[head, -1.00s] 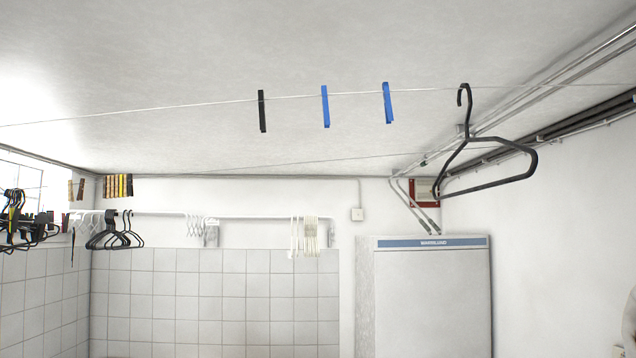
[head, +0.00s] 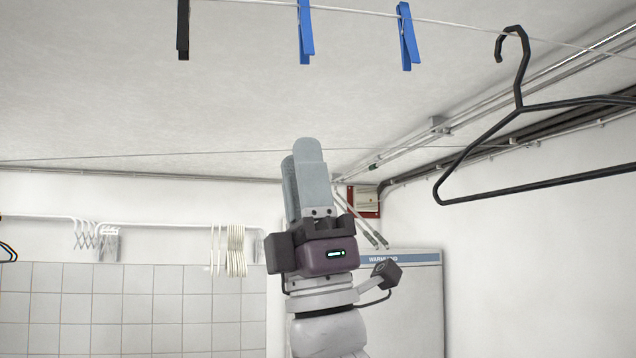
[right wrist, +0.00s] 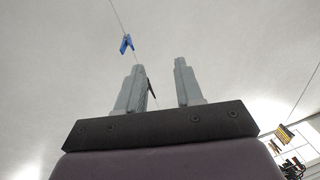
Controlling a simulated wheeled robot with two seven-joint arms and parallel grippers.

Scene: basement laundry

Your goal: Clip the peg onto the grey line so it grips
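A pale grey line (head: 262,5) runs along the top of the head view. A black peg (head: 183,30) and two blue pegs, one in the middle (head: 305,35) and one to the right (head: 408,40), hang from it. I cannot tell which peg is meant. My right gripper (head: 304,150) points up, below the pegs, seen edge-on. The right wrist view shows its fingers (right wrist: 159,66) apart, with no peg held. There a blue peg (right wrist: 126,45) is on the line beyond the fingertips, and a black peg (right wrist: 151,88) is partly behind the left finger. My left gripper is out of view.
A black hanger (head: 520,105) hangs at the right of the line. A second thin line (head: 130,156) crosses lower down. Pipes (head: 480,110) run along the right ceiling edge. A rail with white hangers (head: 236,250) and a white cabinet (head: 415,300) stand behind.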

